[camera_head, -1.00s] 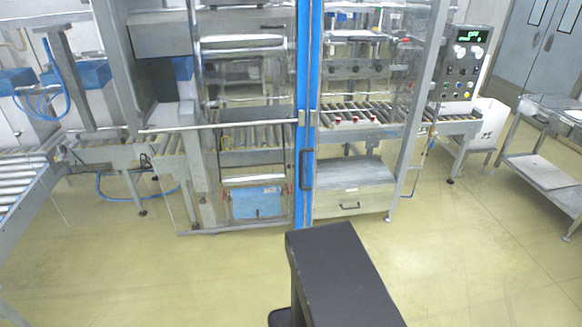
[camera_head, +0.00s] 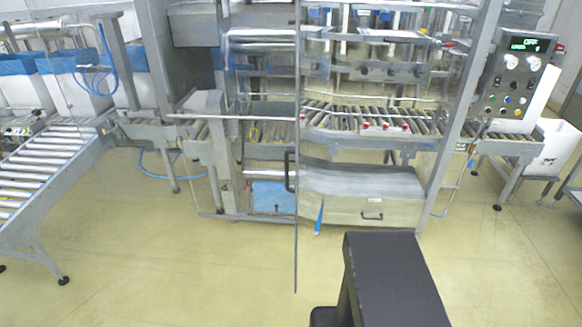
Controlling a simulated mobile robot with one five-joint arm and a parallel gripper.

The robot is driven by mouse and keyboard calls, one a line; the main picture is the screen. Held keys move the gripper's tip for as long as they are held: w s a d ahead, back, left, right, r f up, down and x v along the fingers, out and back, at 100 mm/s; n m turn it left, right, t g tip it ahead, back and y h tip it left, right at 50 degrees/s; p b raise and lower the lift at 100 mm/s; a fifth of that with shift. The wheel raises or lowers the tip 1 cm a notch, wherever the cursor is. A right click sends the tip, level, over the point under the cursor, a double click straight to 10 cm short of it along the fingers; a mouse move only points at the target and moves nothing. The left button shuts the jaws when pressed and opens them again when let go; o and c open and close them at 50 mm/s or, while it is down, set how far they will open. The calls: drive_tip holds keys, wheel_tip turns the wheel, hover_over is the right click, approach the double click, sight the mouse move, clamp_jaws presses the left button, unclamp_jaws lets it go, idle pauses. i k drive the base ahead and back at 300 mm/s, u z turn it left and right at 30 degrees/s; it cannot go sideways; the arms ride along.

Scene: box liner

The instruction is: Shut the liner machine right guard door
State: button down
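The liner machine (camera_head: 372,70) stands ahead with a clear guard at its front. A thin upright grey edge (camera_head: 296,255) of a clear door panel runs down the middle of the view, below the machine's base line, so it appears swung out towards me. A black handle (camera_head: 288,171) shows beside this edge. I cannot clearly tell which guard door it belongs to or how wide its opening is. A short blue strip (camera_head: 319,217) shows low behind the panel. A dark part of my arm (camera_head: 392,285) fills the bottom right of centre; my gripper does not show.
A roller conveyor (camera_head: 45,160) stands at the left, with blue-lined bins (camera_head: 75,85) behind it. A control panel (camera_head: 518,72) with a green display is at the right. A drawer unit (camera_head: 368,205) sits low in the machine. The floor (camera_head: 190,275) in front is clear.

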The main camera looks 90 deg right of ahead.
sight(316, 36)
drive_tip(key=z, duration=0.15)
drive_tip(key=i, duration=0.9)
drive_tip(key=u, duration=0.05)
